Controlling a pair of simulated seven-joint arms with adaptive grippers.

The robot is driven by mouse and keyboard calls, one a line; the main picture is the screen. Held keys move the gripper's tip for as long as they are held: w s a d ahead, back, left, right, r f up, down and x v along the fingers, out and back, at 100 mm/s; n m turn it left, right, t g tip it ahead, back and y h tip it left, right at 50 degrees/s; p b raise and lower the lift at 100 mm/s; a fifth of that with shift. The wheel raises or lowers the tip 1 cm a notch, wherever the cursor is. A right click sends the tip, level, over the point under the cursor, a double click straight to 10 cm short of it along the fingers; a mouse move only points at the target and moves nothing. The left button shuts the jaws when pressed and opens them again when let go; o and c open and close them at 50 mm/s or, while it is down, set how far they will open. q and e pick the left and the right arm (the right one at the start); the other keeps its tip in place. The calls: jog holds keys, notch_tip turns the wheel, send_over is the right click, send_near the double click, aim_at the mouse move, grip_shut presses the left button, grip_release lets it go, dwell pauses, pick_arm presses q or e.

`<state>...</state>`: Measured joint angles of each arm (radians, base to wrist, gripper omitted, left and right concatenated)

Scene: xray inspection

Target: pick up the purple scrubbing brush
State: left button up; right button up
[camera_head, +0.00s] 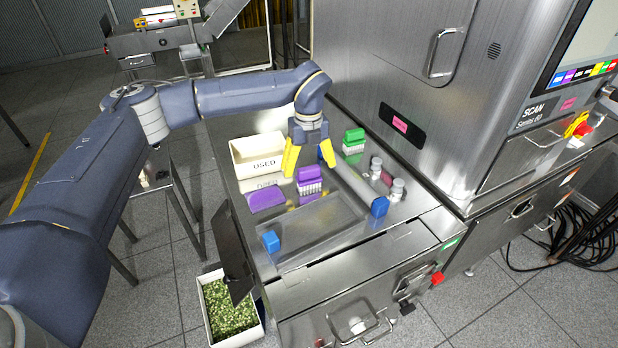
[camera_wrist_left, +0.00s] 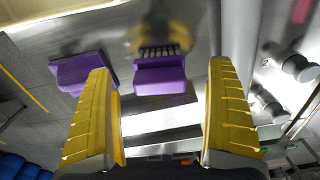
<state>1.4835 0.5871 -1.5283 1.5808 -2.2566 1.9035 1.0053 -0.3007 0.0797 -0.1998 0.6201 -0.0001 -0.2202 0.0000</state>
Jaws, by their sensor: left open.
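The purple scrubbing brush (camera_head: 310,175) stands on the steel table, with a purple body above a row of pale bristles. In the left wrist view the brush (camera_wrist_left: 160,78) lies between and beyond my finger tips, its bristles towards the top of the picture. My left gripper (camera_head: 309,164) is open and points down above the brush. Its yellow fingers (camera_wrist_left: 160,68) are spread wide in the wrist view, with nothing held between them. My right gripper is in neither view.
A green brush (camera_head: 354,136), a grey cylinder with a blue end (camera_head: 379,207) and small jars (camera_head: 397,190) are on the right. A blue cube (camera_head: 271,241) is nearer.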

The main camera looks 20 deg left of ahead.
aim_at(308, 178)
pick_arm(q)
jog(key=shift+s+f, duration=0.1)
jog(key=shift+f, duration=2.3)
jog(key=c, duration=1.3)
